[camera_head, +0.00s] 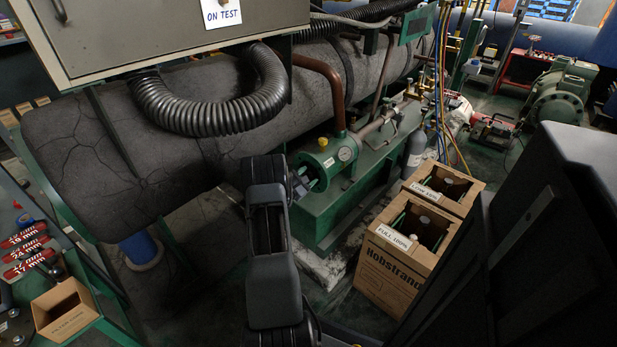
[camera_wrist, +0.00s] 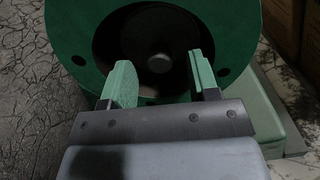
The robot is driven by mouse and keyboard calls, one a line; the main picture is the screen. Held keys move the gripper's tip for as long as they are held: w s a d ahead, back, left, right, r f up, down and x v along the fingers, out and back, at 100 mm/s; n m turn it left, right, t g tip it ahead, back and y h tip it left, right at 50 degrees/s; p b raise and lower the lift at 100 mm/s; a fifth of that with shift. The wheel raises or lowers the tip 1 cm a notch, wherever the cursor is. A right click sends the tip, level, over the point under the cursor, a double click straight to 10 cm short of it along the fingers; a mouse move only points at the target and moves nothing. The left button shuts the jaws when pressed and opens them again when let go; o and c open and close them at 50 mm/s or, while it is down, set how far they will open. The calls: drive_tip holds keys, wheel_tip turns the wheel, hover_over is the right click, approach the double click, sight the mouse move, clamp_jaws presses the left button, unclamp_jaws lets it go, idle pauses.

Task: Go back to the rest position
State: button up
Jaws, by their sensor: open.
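My gripper (camera_wrist: 162,85) is open in the wrist view, its two green fingers apart with nothing between them. They point at the dark round opening of a green flanged housing (camera_wrist: 72,28), with a rounded knob (camera_wrist: 159,62) deep inside. In the head view, my gripper (camera_head: 307,182) is partly hidden behind my own dark wrist. I cannot tell whether the fingertips touch the housing.
A large cracked black insulated tank (camera_head: 75,165) runs behind my arm. Two cardboard boxes, labelled "FULL 100%" (camera_head: 390,280) and "LOW 40%" (camera_head: 468,196), stand at right. A green bench with red-handled tools (camera_head: 25,250) and a small open carton (camera_head: 65,312) is at left.

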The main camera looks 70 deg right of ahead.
drive_tip(key=v, duration=0.7)
idle(0.5)
drive_tip(key=shift+r, duration=0.1)
drive_tip(key=shift+a, duration=0.1)
